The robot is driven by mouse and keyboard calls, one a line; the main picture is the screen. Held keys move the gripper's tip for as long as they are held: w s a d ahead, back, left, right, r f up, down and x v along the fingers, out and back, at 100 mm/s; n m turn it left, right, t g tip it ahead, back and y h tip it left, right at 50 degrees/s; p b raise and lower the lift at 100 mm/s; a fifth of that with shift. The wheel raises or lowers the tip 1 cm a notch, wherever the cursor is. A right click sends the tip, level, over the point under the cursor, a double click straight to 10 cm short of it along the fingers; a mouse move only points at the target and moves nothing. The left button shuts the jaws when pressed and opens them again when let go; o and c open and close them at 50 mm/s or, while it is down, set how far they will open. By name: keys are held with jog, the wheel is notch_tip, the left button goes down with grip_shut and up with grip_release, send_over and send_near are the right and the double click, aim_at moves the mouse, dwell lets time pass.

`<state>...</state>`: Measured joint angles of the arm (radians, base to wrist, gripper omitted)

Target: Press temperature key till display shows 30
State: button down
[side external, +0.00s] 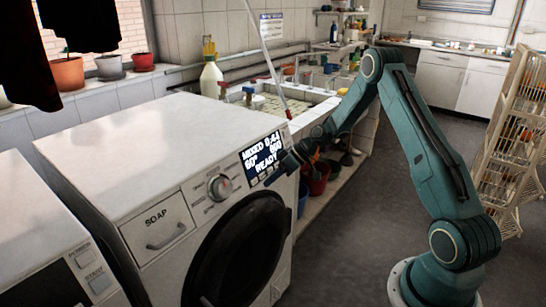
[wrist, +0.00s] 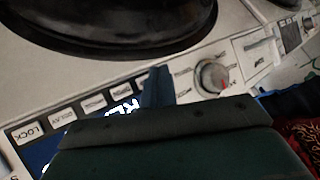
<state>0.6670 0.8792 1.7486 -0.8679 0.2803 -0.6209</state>
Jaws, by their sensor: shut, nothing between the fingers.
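The white washing machine (side external: 110,135) has a dark display (side external: 259,158), which reads roughly "MIXED", a time, "60°", "800" and "READY"; the small digits are blurred. A row of small keys runs under the display; in the wrist view it includes a LOCK key (wrist: 30,132) and a DELAY key (wrist: 62,116). My gripper (side external: 270,181) is shut and empty at this row, and its tip also shows in the wrist view (wrist: 157,72). It hides part of the display and the row's end toward the knob. I cannot tell which key is the temperature key, or whether the tip touches one.
A round knob (side external: 220,187) and a soap drawer (side external: 158,231) are left of the display. The dark door (side external: 235,250) is below. A tiled sink (side external: 270,103) with bottles stands behind, and a wire rack (side external: 505,130) is at right.

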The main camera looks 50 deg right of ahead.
jog(key=shift+s+r, duration=0.25)
jog(key=shift+s, duration=0.35)
jog(key=shift+s+r, duration=0.2)
jog(key=shift+s, duration=0.35)
dwell(1.8)
jog(key=shift+s+r, duration=0.3)
jog(key=shift+s, duration=0.6)
jog(key=shift+s+r, duration=0.3)
jog(key=shift+s, duration=0.6)
jog(key=shift+w, duration=0.1)
send_near(254, 182)
jog(key=w+a+f, duration=0.1)
jog(key=a+f, duration=0.3)
jog(key=shift+f, duration=0.35)
jog(key=shift+w+f, duration=0.15)
jog(key=shift+w, duration=0.45)
dwell(1.4)
